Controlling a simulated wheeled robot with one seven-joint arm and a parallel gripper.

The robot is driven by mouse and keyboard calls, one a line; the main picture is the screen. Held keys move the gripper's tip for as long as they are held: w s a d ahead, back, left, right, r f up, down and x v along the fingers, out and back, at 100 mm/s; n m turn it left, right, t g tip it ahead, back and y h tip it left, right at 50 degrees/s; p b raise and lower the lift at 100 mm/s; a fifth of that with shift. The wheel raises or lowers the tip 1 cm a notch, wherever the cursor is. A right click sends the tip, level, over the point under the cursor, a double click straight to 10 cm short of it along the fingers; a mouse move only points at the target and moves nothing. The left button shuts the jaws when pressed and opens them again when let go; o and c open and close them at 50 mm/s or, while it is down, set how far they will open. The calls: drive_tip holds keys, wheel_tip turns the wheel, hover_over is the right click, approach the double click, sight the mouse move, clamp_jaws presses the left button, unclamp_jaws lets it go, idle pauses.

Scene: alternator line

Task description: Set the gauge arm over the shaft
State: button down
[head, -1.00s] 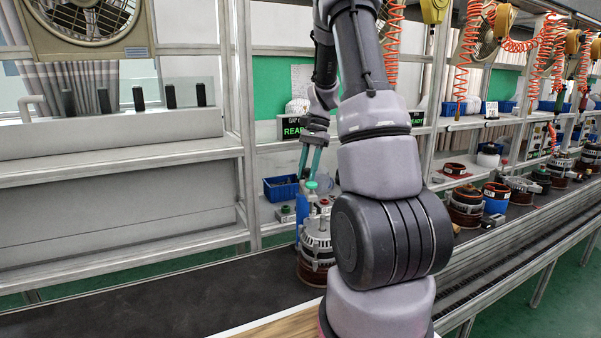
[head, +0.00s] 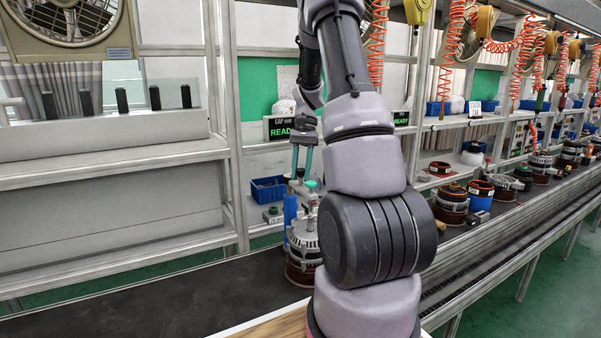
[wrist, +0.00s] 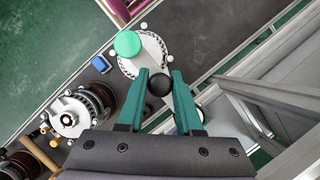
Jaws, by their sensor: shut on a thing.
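My gripper (wrist: 164,82) has its two teal fingers shut on a round black knob (wrist: 159,85) in the wrist view. The grey gauge arm (wrist: 151,52) shows just beyond the fingers, with a round green cap (wrist: 127,43) at its far left. It lies above an alternator (wrist: 130,68), whose toothed rim shows around it. The shaft is hidden from above. In the head view my gripper (head: 302,160) points down over the alternator (head: 302,258), close to the green cap (head: 311,184). A blue upright (head: 290,212) stands there. My arm covers part of the alternator's right side.
A second alternator (wrist: 68,118) sits to the left in the wrist view. A blue bin (head: 268,189) and the READY display (head: 280,128) are behind, near shelf posts. The dark belt (head: 150,302) is clear to the left. More units stand on the line at right.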

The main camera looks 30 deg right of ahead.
drive_tip(key=c, duration=0.6)
unclamp_jaws()
drive_tip(key=shift+d, duration=0.1)
drive_tip(key=v, duration=1)
drive_tip(key=shift+r, duration=0.4)
drive_tip(key=shift+d, duration=0.1)
